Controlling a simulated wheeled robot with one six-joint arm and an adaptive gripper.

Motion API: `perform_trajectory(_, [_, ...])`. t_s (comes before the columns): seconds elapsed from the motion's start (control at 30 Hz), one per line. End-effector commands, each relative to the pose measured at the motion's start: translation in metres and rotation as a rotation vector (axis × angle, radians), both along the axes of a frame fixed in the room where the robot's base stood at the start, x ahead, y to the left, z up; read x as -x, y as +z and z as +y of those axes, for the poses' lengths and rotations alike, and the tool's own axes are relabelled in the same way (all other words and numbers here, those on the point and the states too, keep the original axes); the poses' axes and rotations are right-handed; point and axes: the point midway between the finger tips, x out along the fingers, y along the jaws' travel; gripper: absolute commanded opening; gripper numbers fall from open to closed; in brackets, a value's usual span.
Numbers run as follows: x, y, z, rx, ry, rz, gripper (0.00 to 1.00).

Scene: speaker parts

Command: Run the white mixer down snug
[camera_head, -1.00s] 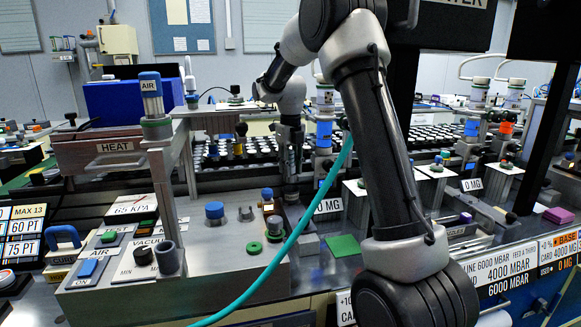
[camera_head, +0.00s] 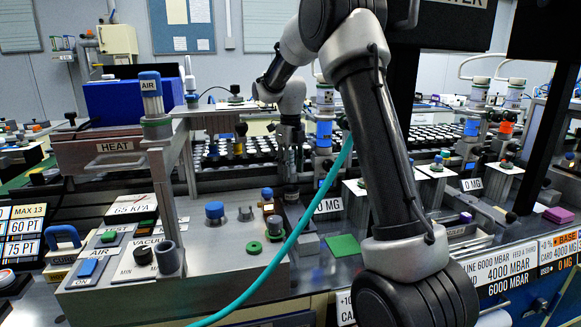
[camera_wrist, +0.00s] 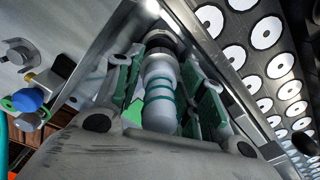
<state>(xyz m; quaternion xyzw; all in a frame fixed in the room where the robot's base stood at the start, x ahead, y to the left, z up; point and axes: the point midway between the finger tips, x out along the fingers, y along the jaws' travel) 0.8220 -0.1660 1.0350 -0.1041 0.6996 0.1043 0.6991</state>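The white mixer (camera_wrist: 160,92) is a pale rounded stem with teal bands in the wrist view. It lies along the middle of my gripper, with a dark collar (camera_wrist: 160,43) at its far end. My gripper (camera_wrist: 160,72) has a green-padded finger on each side of it. Whether the pads press on the mixer or stand just off it is unclear. In the head view my gripper (camera_head: 291,165) points down in front of the rack of white-topped parts. The mixer is too small and shadowed to make out there.
A grey bench box (camera_head: 215,285) with knobs and fittings stands in front left. A green square (camera_head: 345,246) and a grey block (camera_head: 309,245) lie right of it. A metal rail (camera_wrist: 205,55) and rows of white discs (camera_wrist: 268,34) lie close right in the wrist view.

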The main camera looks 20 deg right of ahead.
Motion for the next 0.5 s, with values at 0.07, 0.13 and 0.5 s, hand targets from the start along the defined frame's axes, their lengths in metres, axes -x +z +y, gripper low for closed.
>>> perform_trajectory(0.07, [-0.0001,0.0001,0.0001,0.0,0.016,0.0,0.39])
perform_trajectory(0.13, [-0.0001,0.0002,0.0001,0.0,0.079,-0.001,0.39])
perform_trajectory(0.5, [0.0,0.0003,0.0002,0.0,0.19,-0.001,0.39])
